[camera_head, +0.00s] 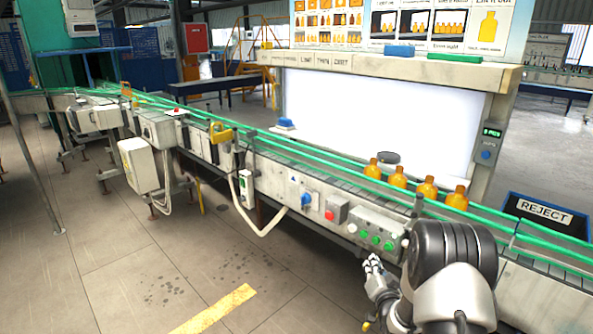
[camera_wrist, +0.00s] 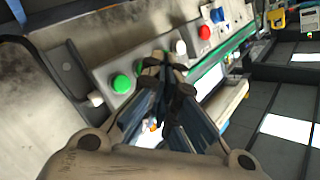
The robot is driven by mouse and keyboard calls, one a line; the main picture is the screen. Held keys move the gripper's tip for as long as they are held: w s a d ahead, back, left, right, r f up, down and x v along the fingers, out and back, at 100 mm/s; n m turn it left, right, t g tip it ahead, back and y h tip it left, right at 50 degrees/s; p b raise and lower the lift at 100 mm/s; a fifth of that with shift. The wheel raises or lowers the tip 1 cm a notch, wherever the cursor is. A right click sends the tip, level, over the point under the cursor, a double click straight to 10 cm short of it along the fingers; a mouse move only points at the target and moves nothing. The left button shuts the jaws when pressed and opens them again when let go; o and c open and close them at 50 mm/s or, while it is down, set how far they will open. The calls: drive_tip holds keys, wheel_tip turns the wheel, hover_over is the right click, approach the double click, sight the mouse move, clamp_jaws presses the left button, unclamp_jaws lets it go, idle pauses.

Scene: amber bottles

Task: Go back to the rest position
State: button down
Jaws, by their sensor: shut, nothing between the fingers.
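My gripper (camera_head: 372,262) is at the front of the conveyor, low beside the control box with green buttons (camera_head: 376,240). In the wrist view my gripper (camera_wrist: 166,65) has its fingertips together with nothing between them. A green button (camera_wrist: 122,84) shows just left of the fingertips in that view; whether the fingers touch the box cannot be told. Several amber bottles (camera_head: 427,188) stand upright in a row on the conveyor (camera_head: 330,170), behind my arm.
A bright white panel (camera_head: 380,120) stands behind the conveyor. A black REJECT bin (camera_head: 545,215) is at the right. A red button (camera_head: 330,214) and a blue knob (camera_head: 306,199) sit on the conveyor's front. The floor (camera_head: 130,270) at the left front is clear.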

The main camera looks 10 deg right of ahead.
drive_tip(key=s+a+r+n+g, duration=0.25)
drive_tip(key=s+a+r, duration=0.2)
drive_tip(key=r, duration=0.45)
drive_tip(key=s+a+r+n+g, duration=0.2)
drive_tip(key=s+a+r+g, duration=0.15)
drive_tip(key=s+r, duration=0.35)
drive_tip(key=s+a+r+n+g, duration=0.1)
drive_tip(key=s+a, duration=0.2)
drive_tip(key=s, duration=0.7)
drive_tip(key=s+a+r+n+g+y, duration=0.1)
drive_tip(key=s+a+g, duration=0.1)
drive_tip(key=s, duration=0.8)
drive_tip(key=s+a+r+n+g+y, duration=0.1)
drive_tip(key=s+a, duration=0.4)
drive_tip(key=s, duration=0.6)
drive_tip(key=shift+r+n+g, duration=0.4)
drive_tip(key=shift+n+g, duration=0.15)
drive_tip(key=shift+g, duration=0.15)
